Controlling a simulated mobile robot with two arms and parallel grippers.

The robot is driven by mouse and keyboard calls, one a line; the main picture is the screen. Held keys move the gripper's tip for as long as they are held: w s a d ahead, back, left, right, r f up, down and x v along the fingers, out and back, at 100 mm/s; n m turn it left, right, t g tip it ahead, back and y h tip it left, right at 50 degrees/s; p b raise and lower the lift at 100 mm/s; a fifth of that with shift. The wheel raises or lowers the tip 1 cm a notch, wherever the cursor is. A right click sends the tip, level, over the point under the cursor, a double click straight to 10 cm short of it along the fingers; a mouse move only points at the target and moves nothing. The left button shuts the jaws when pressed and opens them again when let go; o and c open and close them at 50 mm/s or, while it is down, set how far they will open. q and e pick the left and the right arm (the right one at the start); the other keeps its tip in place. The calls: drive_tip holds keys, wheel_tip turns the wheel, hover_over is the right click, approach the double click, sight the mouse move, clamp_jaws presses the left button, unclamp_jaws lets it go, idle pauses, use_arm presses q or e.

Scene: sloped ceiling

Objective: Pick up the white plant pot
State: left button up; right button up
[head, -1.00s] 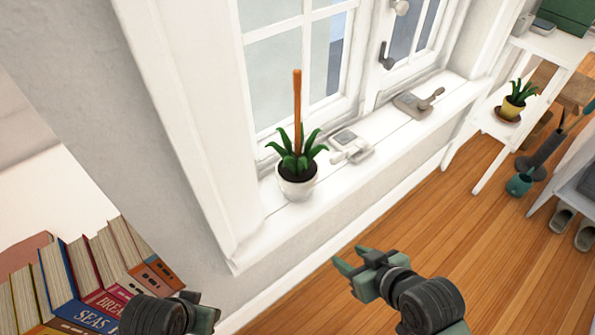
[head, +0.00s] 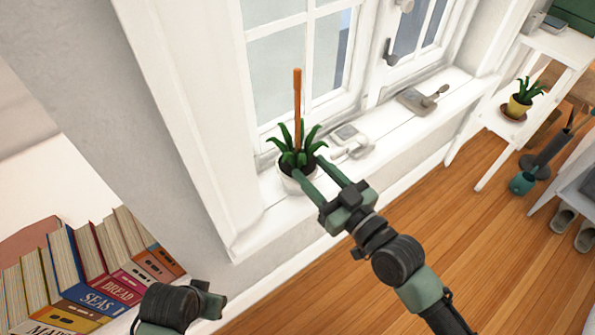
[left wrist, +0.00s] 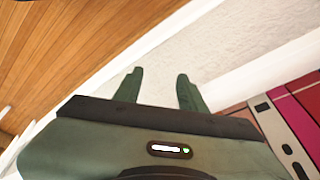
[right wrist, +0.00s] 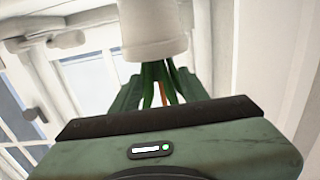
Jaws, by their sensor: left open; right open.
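The white plant pot (head: 286,183) stands upright on the windowsill, holding dark soil, a green spiky plant (head: 290,158) and an upright brown stick (head: 297,105). My right gripper (head: 305,166) is open, with its fingers reaching to the pot's near right side and partly covering it. In the right wrist view the pot (right wrist: 152,32) appears at the top, inverted, with leaves between the fingers; I cannot tell whether they touch it. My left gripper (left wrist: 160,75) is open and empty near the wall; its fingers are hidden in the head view.
A small white object (head: 348,138) lies on the sill (head: 390,128) just right of the pot, and a grey item (head: 420,100) lies farther along. The window frame (head: 190,110) rises left of the pot. Books (head: 90,270) stand at lower left.

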sight(301, 156)
drive_tip(key=x, duration=0.6)
drive_tip(key=shift+b, duration=0.35)
use_arm(q)
drive_tip(key=v, duration=0.3)
drive_tip(key=shift+w+r, duration=0.1)
drive_tip(key=shift+w, duration=0.1)
use_arm(e)
drive_tip(key=shift+d, duration=0.1)
clamp_jaws()
drive_tip(key=shift+w+r, duration=0.1)
idle(0.4)
